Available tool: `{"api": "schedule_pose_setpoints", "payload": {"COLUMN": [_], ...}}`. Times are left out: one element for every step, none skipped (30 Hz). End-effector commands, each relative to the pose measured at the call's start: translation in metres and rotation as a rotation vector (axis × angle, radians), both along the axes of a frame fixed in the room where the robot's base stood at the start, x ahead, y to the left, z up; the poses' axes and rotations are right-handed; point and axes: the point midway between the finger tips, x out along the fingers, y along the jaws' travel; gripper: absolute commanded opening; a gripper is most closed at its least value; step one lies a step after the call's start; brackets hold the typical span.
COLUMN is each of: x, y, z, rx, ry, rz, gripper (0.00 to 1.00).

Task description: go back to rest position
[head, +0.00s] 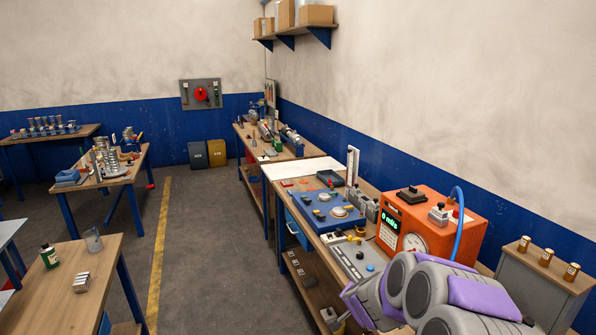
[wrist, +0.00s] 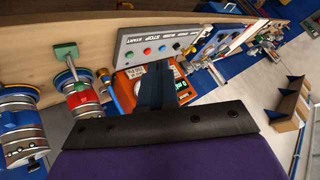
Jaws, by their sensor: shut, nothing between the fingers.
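My gripper (wrist: 160,85) shows in the wrist view as a narrow dark pair of fingers close together, shut and empty. It juts up from a dark plate above a purple body. In that view the fingers overlap the orange machine (wrist: 123,92) behind them and hide part of it. In the head view my grey and purple arm is folded at the lower right, in front of the workbench. I cannot make out the fingertips clearly there.
The orange machine (head: 432,222) with a blue hose stands on the right bench, beside a grey button panel (head: 355,260) and a blue plate (head: 325,208). A grey cabinet (head: 540,280) with small jars stands at right. The floor aisle (head: 205,240) is clear.

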Motion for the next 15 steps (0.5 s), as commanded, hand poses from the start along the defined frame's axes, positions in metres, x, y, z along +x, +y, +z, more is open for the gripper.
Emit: {"api": "schedule_pose_setpoints", "payload": {"x": [-0.007, -0.013, -0.022, -0.031, -0.040, -0.053, -0.063, -0.074, -0.089, -0.102, -0.115, -0.133, -0.147, -0.161, -0.181], "y": [0.017, 0.028, 0.042, 0.052, 0.061, 0.073, 0.080, 0.087, 0.096, 0.101, 0.106, 0.112, 0.116, 0.119, 0.122], "z": [0.009, 0.013, 0.020, 0.023, 0.026, 0.031, 0.035, 0.036, 0.040, 0.042, 0.042, 0.042, 0.042, 0.040, 0.040], "rx": [0.024, 0.041, 0.060, 0.072, 0.081, 0.093, 0.098, 0.104, 0.109, 0.111, 0.112, 0.109, 0.107, 0.101, 0.095], "ry": [-0.005, 0.003, 0.010, 0.022, 0.032, 0.048, 0.061, 0.077, 0.098, 0.116, 0.137, 0.165, 0.191, 0.217, 0.252], "rz": [0.066, 0.110, 0.163, 0.206, 0.244, 0.297, 0.335, 0.374, 0.420, 0.454, 0.487, 0.529, 0.560, 0.587, 0.622], "gripper": [0.00, 0.00, 0.00, 0.00, 0.00, 0.00, 0.00, 0.00, 0.00, 0.00, 0.00, 0.00, 0.00, 0.00, 0.00]}}
